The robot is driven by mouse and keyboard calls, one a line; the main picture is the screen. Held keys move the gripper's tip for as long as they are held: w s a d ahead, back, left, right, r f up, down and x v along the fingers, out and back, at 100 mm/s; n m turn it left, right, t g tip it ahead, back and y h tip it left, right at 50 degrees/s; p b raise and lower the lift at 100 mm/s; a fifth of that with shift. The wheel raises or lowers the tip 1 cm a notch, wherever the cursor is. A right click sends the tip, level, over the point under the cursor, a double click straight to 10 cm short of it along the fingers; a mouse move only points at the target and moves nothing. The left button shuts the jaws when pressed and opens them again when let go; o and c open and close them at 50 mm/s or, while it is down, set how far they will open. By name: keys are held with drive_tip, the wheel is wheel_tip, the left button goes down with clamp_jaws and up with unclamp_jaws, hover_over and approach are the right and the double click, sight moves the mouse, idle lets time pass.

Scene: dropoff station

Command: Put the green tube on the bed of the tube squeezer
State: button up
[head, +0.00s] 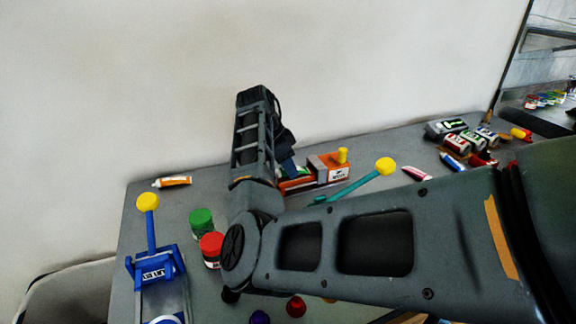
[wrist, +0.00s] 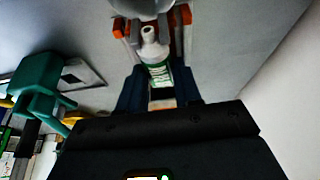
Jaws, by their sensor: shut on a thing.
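The green tube (wrist: 157,70), white with a green label and a white neck, lies between the two dark blue fingers of my gripper (wrist: 158,82) in the wrist view. My gripper is shut on it. In the head view my gripper (head: 291,169) is low over the back of the table, partly behind my own arm. It is at the left end of an orange and grey device (head: 330,174) with a yellow knob, which looks like the tube squeezer. Orange parts (wrist: 184,15) show beyond the fingers in the wrist view. I cannot tell whether the tube touches the bed.
A teal lever with a yellow knob (head: 385,166) stands right of the orange device. A blue lever device (head: 154,268), a green jar (head: 201,222), a red-lidded jar (head: 211,245) and an orange tube (head: 172,182) are at left. Several cans and tubes lie at the back right.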

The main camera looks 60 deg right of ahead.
idle(0.3)
drive_tip(key=o, duration=0.8)
wheel_tip(320, 180, up, 7)
drive_tip(key=p, duration=0.5)
idle(0.8)
